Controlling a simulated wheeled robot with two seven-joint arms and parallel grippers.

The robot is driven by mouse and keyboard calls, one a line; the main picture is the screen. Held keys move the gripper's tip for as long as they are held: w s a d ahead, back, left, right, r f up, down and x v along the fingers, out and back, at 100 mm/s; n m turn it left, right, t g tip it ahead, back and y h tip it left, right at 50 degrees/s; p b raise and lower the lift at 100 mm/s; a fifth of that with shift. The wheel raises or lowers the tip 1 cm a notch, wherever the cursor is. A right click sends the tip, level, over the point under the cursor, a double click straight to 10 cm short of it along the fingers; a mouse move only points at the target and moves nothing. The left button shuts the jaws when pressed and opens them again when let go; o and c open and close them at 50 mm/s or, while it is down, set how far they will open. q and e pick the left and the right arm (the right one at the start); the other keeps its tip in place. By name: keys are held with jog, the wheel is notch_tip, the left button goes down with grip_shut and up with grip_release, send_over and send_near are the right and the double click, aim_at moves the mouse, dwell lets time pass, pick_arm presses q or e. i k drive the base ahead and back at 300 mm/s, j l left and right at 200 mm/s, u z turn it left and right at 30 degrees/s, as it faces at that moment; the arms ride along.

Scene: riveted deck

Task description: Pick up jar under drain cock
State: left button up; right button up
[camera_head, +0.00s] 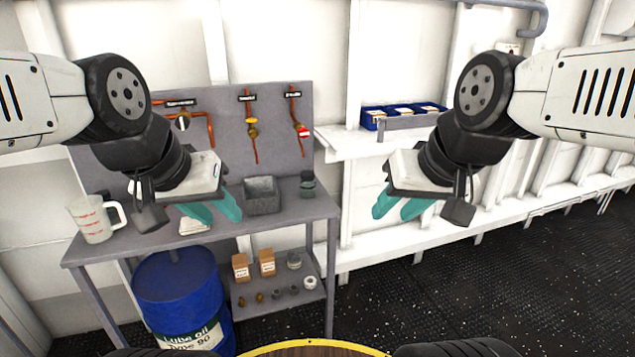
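A small dark jar with a grey-green lid (307,183) stands upright on the grey workbench (270,222), near its right end. Above it, a copper pipe with a red-and-yellow cock (301,130) hangs on the grey back panel. A second pipe with a yellow cock (252,127) is left of it. The labels are too small to read. My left gripper (213,211) has teal fingers, is open and empty, and is held in front of the bench, left of the jar. My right gripper (401,208) is open and empty, right of the bench and apart from the jar.
A grey square bin (262,195) stands just left of the jar. A measuring jug (94,219) is at the bench's left. A blue lube oil drum (181,299) is below, beside a lower shelf (279,303) with small boxes. A white ledge (352,150) holds blue bins.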

aim_at(308, 189)
jog(key=i+l, duration=0.15)
jog(key=l, duration=0.2)
jog(key=i+l, duration=0.15)
jog(key=l, duration=0.2)
jog(key=i+l, duration=0.1)
jog(key=l, duration=0.25)
jog(key=i+l, duration=0.15)
jog(key=l, duration=0.2)
jog(key=l+u, duration=0.1)
jog(key=u, duration=0.3)
jog(key=i+l+u, duration=0.1)
jog(key=u, duration=0.25)
jog(key=l+u, duration=0.25)
jog(key=u, duration=0.15)
jog(key=l+u, duration=0.15)
jog(key=u, duration=0.2)
jog(key=i+l+u, duration=0.2)
jog(key=l, duration=0.35)
